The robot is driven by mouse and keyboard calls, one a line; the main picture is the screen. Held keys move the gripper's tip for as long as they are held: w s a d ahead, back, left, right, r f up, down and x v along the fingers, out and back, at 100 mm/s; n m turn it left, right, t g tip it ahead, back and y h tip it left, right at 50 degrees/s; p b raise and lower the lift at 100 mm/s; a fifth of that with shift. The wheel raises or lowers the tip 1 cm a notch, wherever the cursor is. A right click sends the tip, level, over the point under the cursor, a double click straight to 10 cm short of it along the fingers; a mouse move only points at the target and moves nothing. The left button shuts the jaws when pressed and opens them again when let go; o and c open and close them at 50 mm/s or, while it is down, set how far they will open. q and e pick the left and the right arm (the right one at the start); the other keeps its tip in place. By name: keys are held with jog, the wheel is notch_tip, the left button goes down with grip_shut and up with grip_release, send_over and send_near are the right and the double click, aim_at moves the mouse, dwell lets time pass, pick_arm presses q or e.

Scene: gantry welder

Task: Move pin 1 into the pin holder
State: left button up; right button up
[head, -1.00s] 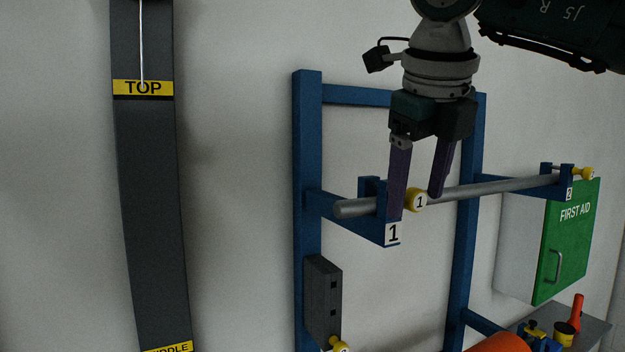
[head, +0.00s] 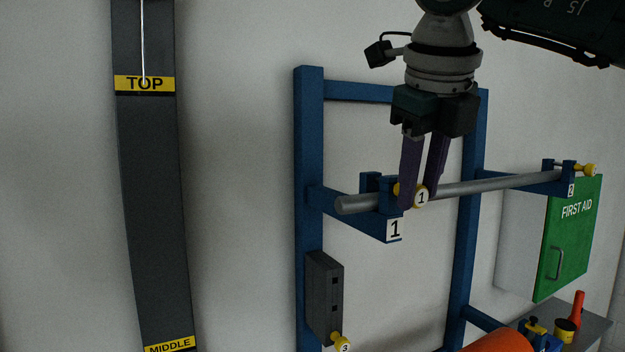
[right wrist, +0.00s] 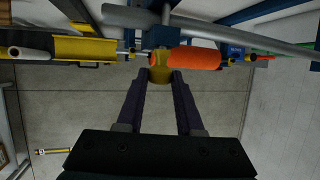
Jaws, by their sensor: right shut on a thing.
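In the right wrist view, the yellow pin (right wrist: 160,74) is between the fingertips. A dark grey block with square holes, seemingly the pin holder (head: 323,290), is on the left blue post, with pin 3 (head: 340,342) at its bottom. My left gripper is out of view.
The bar rests across bracket 1 and bracket 2 (head: 571,188), where another yellow pin (head: 588,170) shows. Blue posts (head: 308,150) frame the area. A green first aid box (head: 568,240) and orange cylinder (head: 497,341) are at right.

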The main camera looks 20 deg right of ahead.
grip_shut()
